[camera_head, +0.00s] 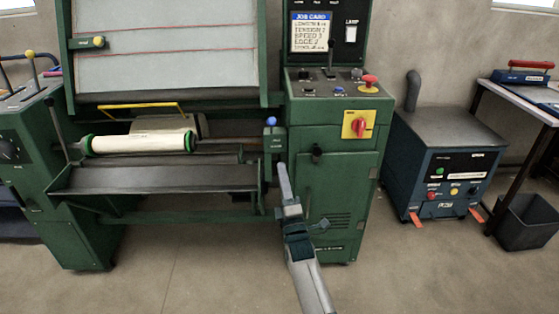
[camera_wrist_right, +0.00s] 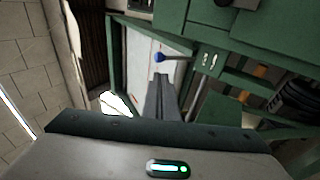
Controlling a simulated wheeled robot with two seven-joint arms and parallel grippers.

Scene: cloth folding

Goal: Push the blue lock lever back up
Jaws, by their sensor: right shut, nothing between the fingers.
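The lock lever has a round blue knob (camera_head: 271,121) at the top of a green bracket (camera_head: 274,142), at the right end of the roller bay. In the right wrist view, the blue knob (camera_wrist_right: 159,57) sits on a short grey rod, just beyond the fingertips. My right gripper (camera_head: 281,166) is shut and empty, pointing up, with its tips just below the bracket in the head view. Its closed fingers (camera_wrist_right: 158,77) show in the wrist view. I cannot tell whether they touch the lever. My left gripper is out of view.
A green control cabinet (camera_head: 335,160) with a red rotary switch (camera_head: 359,125) stands right of the lever. A cream roll with green ends (camera_head: 140,142) lies in the bay above a metal tray (camera_head: 160,179). A blue machine (camera_head: 445,165) stands farther right. The floor in front is clear.

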